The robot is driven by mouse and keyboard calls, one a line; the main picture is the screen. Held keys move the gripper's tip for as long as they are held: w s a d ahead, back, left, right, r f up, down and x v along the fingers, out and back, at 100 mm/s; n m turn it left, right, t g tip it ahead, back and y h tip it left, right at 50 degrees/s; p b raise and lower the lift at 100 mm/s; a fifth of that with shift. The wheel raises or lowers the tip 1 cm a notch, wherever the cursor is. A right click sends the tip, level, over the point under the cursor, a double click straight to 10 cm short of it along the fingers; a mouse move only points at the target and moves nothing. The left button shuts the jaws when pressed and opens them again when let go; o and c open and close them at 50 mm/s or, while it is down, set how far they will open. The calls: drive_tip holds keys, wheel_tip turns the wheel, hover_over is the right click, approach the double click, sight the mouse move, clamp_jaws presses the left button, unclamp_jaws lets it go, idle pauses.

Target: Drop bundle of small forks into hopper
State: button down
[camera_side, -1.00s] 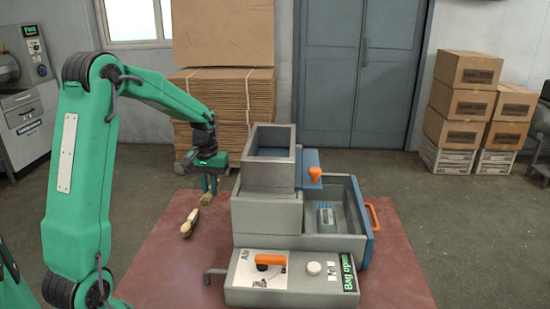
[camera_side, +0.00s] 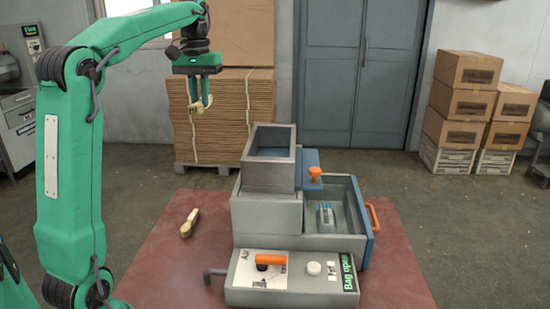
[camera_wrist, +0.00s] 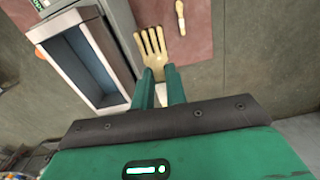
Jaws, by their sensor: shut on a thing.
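My gripper (camera_side: 198,97) is raised in the side view, above and to the left of the hopper. It is shut on a pale wooden fork bundle (camera_wrist: 153,43), whose tines spread out beyond the fingertips in the wrist view. In the side view the bundle shows only as a small pale piece at the fingers. The hopper (camera_side: 268,178) is a grey, open-topped rectangular box on the machine. In the wrist view the hopper (camera_wrist: 66,20) lies left of the fingers, its opening facing the camera. The bundle is apart from the hopper.
A second small wooden piece with a pale band (camera_side: 189,223) lies on the red table (camera_side: 165,262), left of the machine. A blue-fronted drawer (camera_side: 352,215) with an orange handle is at the machine's right. An orange knob (camera_side: 315,174) stands beside the hopper.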

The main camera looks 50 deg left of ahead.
sight(200, 100)
wheel_tip(200, 100, up, 5)
drive_tip(key=shift+r, duration=0.1)
drive_tip(key=w+d, duration=0.5)
drive_tip(key=d, duration=0.6)
drive_tip(key=w+d, duration=0.4)
drive_tip(key=d, duration=0.8)
drive_tip(key=shift+n, duration=0.4)
drive_tip(key=shift+w+a+f, duration=0.15)
drive_tip(key=shift+f, duration=2.05)
drive_tip(key=w+a+f, duration=0.3)
drive_tip(key=a+f, duration=0.4)
drive_tip(key=a, duration=0.4)
drive_tip(key=shift+w, duration=0.4)
drive_tip(key=shift+f, duration=0.1)
drive_tip(key=shift+f, duration=1.9)
